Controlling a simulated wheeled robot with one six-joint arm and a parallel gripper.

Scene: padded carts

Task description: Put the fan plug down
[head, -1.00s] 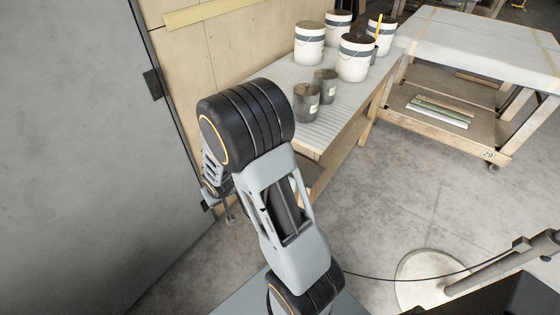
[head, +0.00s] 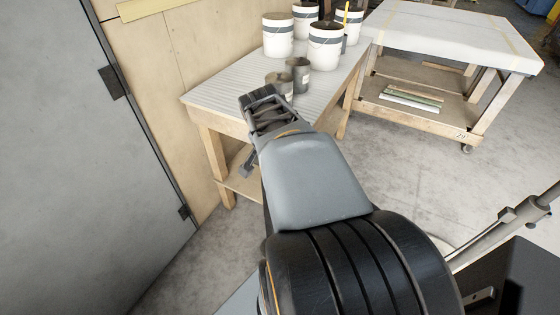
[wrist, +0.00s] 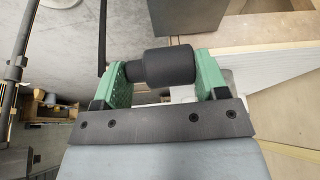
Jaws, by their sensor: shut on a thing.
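In the wrist view my gripper (wrist: 163,78) has two green fingers shut on the fan plug (wrist: 168,66), a dark cylinder with a wide part and a narrower part. It is held between the fingers, apart from any surface I can make out. In the head view the end of my arm reaches toward the front of the striped-top workbench (head: 225,95). The plug and fingertips cannot be made out there. The workbench top also shows at the right of the wrist view (wrist: 265,66).
Dark cups (head: 298,75) and several white buckets (head: 325,47) stand on the workbench's far part. A covered cart (head: 455,35) is at the back right. A metal pole stand (head: 505,228) rises at the right. A grey door (head: 55,150) is at the left. The bench's front-left top looks clear.

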